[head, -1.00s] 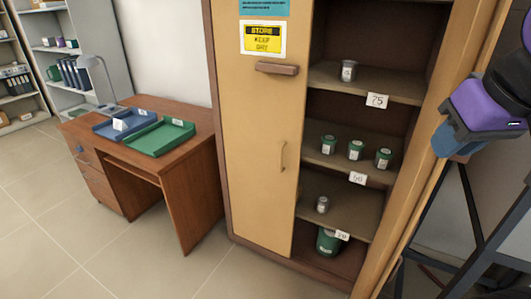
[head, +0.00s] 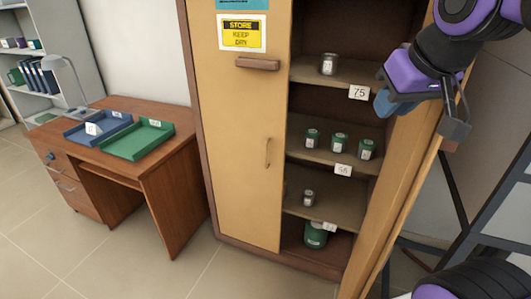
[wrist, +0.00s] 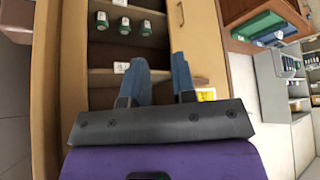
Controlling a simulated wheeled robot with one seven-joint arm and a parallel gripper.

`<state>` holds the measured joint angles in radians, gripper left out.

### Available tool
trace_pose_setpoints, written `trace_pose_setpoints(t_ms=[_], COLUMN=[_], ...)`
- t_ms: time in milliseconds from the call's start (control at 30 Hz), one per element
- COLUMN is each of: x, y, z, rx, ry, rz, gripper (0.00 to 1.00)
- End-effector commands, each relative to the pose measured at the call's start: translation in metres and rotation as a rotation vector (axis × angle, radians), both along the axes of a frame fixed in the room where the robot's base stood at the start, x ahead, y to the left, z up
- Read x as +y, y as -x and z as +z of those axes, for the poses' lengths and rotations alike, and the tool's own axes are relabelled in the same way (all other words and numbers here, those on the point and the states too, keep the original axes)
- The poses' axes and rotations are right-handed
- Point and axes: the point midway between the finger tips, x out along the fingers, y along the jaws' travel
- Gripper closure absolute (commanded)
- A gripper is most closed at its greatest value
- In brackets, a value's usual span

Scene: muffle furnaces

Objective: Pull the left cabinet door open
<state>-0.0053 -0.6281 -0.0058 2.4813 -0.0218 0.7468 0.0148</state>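The left cabinet door (head: 238,150) is a tan panel and stands shut, with a vertical bar handle (head: 267,153) low on its right side and a brown ledge-like bar (head: 257,63) higher up. In the wrist view the door (wrist: 195,40) and its vertical handle (wrist: 180,14) show at the top. My gripper (head: 384,103) is at the upper right in the head view, in front of the open right side of the cabinet and apart from the left door's handle. In the wrist view its two blue fingers (wrist: 161,78) are apart with nothing seen between them.
The right cabinet door (head: 405,185) stands open beside my arm. Shelves (head: 325,148) hold several small jars and number cards. A green container (head: 315,237) sits on the cabinet bottom. A desk (head: 160,180) with blue and green trays stands left. Floor before the left door is clear.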

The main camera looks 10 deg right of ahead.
Motion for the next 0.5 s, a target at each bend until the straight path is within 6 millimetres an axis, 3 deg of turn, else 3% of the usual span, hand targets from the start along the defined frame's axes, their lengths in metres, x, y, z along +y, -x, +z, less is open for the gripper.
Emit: trace_pose_setpoints(t_ms=[267,500], x=[-0.004,-0.009], y=[-0.069,-0.156], z=[0.001,-0.009], rx=[-0.081,-0.195], ry=[0.013,0.029], rz=[-0.001,0.007], gripper=[0.75,0.75])
